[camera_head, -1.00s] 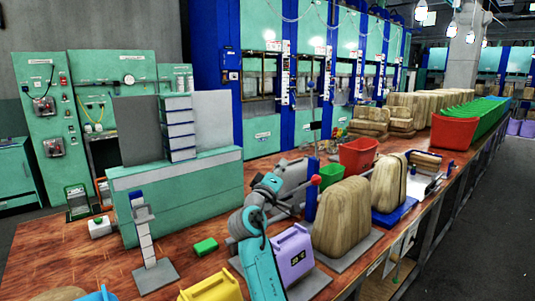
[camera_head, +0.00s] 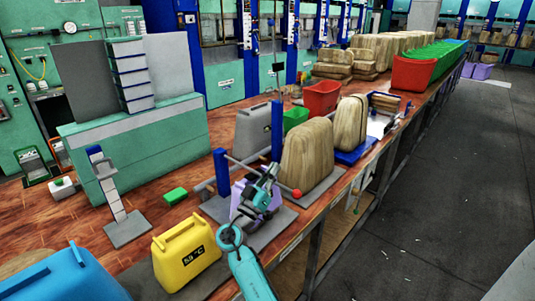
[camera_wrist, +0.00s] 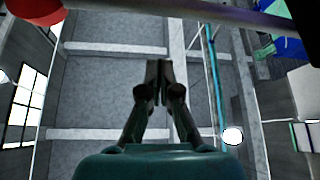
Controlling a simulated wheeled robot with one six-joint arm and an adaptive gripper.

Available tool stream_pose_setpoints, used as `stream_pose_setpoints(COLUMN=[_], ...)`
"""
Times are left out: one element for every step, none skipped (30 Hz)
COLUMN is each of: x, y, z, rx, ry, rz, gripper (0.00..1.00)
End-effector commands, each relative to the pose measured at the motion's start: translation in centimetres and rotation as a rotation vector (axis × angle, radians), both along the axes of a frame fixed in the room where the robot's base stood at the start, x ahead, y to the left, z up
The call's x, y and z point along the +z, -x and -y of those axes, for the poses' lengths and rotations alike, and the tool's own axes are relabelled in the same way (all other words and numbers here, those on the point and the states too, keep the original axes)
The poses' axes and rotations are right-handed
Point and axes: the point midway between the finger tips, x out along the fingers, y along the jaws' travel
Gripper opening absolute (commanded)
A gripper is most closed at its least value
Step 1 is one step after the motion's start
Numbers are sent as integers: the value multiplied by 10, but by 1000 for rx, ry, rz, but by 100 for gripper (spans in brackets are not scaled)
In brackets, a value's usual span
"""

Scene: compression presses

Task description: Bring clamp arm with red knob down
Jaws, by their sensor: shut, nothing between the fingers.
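The red knob (camera_head: 296,193) sits at the near end of a thin grey clamp arm (camera_head: 236,160) beside the blue posts. In the wrist view the knob (camera_wrist: 35,12) is at the top left and the clamp arm (camera_wrist: 190,12) crosses the top edge. My gripper (camera_head: 272,168) is left of the knob, close to the clamp arm. In the wrist view my gripper's fingers (camera_wrist: 158,68) are together and empty, pointing up toward the ceiling. A gap in the picture separates the fingertips from the clamp arm. I cannot tell the true distance.
Two blue posts (camera_head: 221,172) (camera_head: 277,130) stand by the arm. A purple case (camera_head: 238,200) is partly hidden behind my arm. A yellow case (camera_head: 186,254) is at left. A tan bag-shaped block (camera_head: 307,152) stands just behind the knob.

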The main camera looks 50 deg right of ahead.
Motion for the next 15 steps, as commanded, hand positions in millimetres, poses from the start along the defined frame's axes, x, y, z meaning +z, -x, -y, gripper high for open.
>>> stream_pose_setpoints(x=[-9, -14, -20, -24, -28, -33, -36, -40, -44, -46, -49, -52, -54, -55, -57], y=[1, 2, 3, 4, 4, 5, 6, 6, 6, 7, 7, 7, 7, 7, 7], z=[0, 0, 0, 0, 0, 0, 0, 0, 0, 0, 0, 0, 0, 0, 0], rx=[0, -1, 0, 0, 0, 0, 1, 1, 0, 1, 1, 0, 1, 0, 0], ry=[-2, -2, -3, -4, -4, -4, -4, -4, -5, -5, -5, -5, -5, -5, -5], rz=[26, 44, 66, 82, 96, 93, 92, 92, 91, 92, 92, 93, 92, 91, 91], gripper=[0, 0, 0, 0, 0, 0, 0, 0, 0, 0, 0, 0, 0, 0, 0])
